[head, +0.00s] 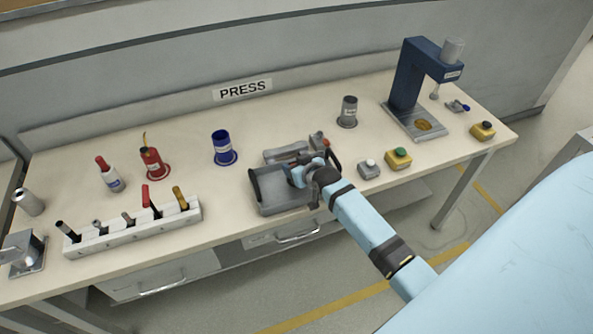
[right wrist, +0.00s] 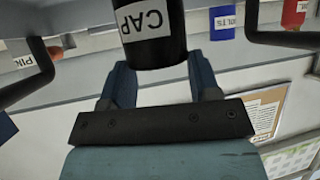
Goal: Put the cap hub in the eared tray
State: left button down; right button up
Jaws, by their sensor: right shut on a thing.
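The eared tray (head: 283,208) is a grey open tray with dark upright handles at its ends, near the front edge of the bench. Its dark handles also show at both sides of the right wrist view (right wrist: 290,40). My right gripper (head: 300,174) is over the tray. In the right wrist view its two blue fingers (right wrist: 163,78) are shut on the cap hub (right wrist: 150,35), a black cylinder with a white CAP label. The hub sits between the tray's handles; I cannot tell whether it touches the floor. In the head view the gripper hides it. My left gripper is out of view.
Grey parts (head: 286,152) lie just behind the tray. A grey can (head: 348,112), a blue tin (head: 223,147) and a blue press (head: 408,85) stand farther back. A white tool rack (head: 135,228) is at left. Button boxes (head: 398,158) are at right.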

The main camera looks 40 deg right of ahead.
jog(key=shift+f, duration=1.1)
jog(key=shift+f, duration=0.15)
jog(key=o, duration=1.1)
jog(key=v, duration=1.2)
jog(key=s+a+f+n+y, duration=0.1)
jog(key=s+a+f, duration=0.3)
jog(key=s+a, duration=0.5)
jog(key=s+a+f+n+g+y, duration=0.1)
jog(key=s+a+f+n+y, duration=0.1)
jog(key=s+a, duration=0.7)
jog(key=shift+f+n+y, duration=0.3)
jog(key=shift+f+y, duration=0.1)
jog(key=shift+f, duration=0.5)
